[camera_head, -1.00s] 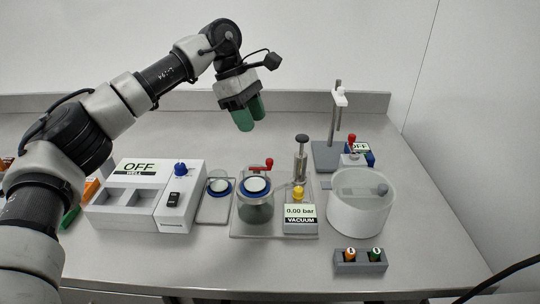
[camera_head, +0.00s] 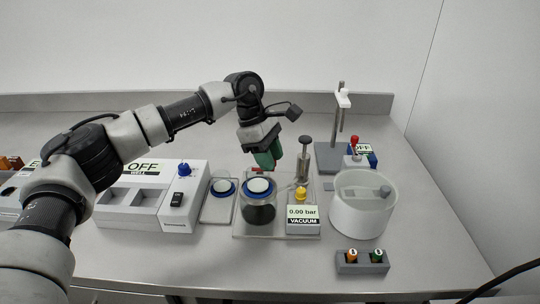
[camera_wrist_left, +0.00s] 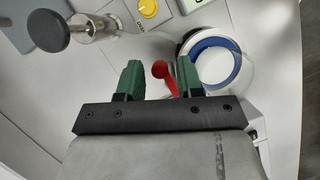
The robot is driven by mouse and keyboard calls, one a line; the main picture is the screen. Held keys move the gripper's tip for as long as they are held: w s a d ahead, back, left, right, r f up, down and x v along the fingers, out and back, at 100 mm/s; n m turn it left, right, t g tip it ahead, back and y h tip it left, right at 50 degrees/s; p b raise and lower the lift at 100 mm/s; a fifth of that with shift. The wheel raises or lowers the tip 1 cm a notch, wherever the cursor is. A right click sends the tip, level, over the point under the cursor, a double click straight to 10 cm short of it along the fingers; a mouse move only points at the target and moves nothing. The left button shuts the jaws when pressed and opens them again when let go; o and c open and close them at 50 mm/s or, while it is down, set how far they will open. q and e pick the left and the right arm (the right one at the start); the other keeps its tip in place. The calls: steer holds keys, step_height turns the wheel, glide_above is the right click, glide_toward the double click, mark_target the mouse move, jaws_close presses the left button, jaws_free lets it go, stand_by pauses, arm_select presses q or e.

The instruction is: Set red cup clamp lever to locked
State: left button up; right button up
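The cup (camera_head: 258,208) stands on a clear base plate, with a blue ring (camera_head: 258,186) and a pale lid on top. Its red clamp lever (camera_head: 257,169) is at the back rim, mostly hidden in the head view behind my left gripper (camera_head: 270,159). In the left wrist view the red lever (camera_wrist_left: 165,74) lies between the two green fingertips (camera_wrist_left: 160,75), beside the blue-ringed lid (camera_wrist_left: 214,62). The fingers are apart and I see no clear contact with the lever; the height gap is hard to judge. My right gripper is not in view.
A metal plunger post (camera_head: 303,160) and the vacuum gauge with a yellow knob (camera_head: 300,194) stand right of the cup. The white well heater (camera_head: 150,200) is left. A white round tank (camera_head: 362,205) is farther right.

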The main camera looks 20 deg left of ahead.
arm_select(q)
jaws_close()
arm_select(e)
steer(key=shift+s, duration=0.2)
